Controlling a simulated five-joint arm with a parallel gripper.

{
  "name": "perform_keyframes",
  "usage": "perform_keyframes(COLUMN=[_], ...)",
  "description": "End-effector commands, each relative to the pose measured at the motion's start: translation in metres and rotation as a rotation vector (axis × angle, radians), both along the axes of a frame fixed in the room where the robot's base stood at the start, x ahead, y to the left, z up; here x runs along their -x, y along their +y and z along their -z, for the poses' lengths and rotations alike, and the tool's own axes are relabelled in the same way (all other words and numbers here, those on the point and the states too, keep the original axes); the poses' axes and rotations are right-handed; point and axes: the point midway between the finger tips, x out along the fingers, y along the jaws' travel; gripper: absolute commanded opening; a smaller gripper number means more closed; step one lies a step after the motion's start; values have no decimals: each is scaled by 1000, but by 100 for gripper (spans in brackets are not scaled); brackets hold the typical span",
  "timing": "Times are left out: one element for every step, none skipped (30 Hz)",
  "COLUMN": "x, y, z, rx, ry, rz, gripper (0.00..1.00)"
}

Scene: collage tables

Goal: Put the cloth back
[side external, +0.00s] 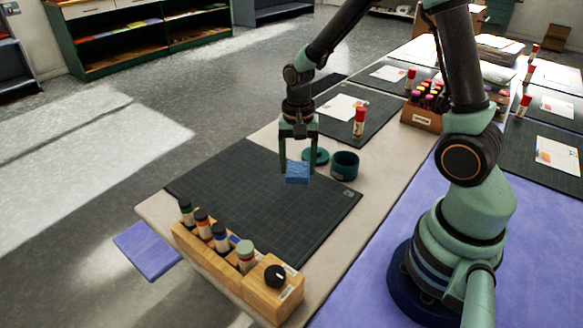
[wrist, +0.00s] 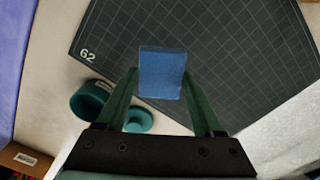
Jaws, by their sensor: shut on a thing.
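A small folded blue cloth (side external: 297,172) is held between the fingers of my gripper (side external: 297,165), over the dark cutting mat (side external: 230,205) near its far right part. In the wrist view the cloth (wrist: 162,72) sits between the two green fingertips of my gripper (wrist: 160,85), with the mat (wrist: 230,40) marked 62 beyond it. I cannot tell whether the cloth touches the mat. A teal open pot (side external: 345,165) stands right of the gripper, and a teal round lid (side external: 315,156) lies just behind the fingers. Both also show at left in the wrist view.
A wooden rack (side external: 215,262) of several bottles and a wooden block with a black knob (side external: 275,276) line the near edge. A red glue stick (side external: 359,122) stands behind the pot. A marker box (side external: 422,117) is farther right. The mat's middle and left are clear.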

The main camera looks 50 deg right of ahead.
Motion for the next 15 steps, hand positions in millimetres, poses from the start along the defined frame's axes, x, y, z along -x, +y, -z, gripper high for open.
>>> perform_keyframes(x=[-8,-13,-20,-27,-34,-43,-50,-56,-64,-70,-75,-80,-84,-88,-91], y=[2,3,6,8,10,14,17,20,24,27,30,35,38,41,44], z=[-6,-10,-16,-22,-29,-39,-46,-54,-65,-73,-81,-92,-99,-106,-115], rx=[0,1,1,0,1,1,0,1,0,0,0,0,0,0,0], ry=[-5,-4,-6,-6,-7,-7,-6,-6,-6,-6,-6,-4,-3,-3,-2], rz=[-10,-16,-26,-34,-44,-58,-69,-79,-94,-104,-113,-125,-134,-142,-152], gripper=[0,0,0,0,0,0,0,0,0,0,0,0,0,0,0])
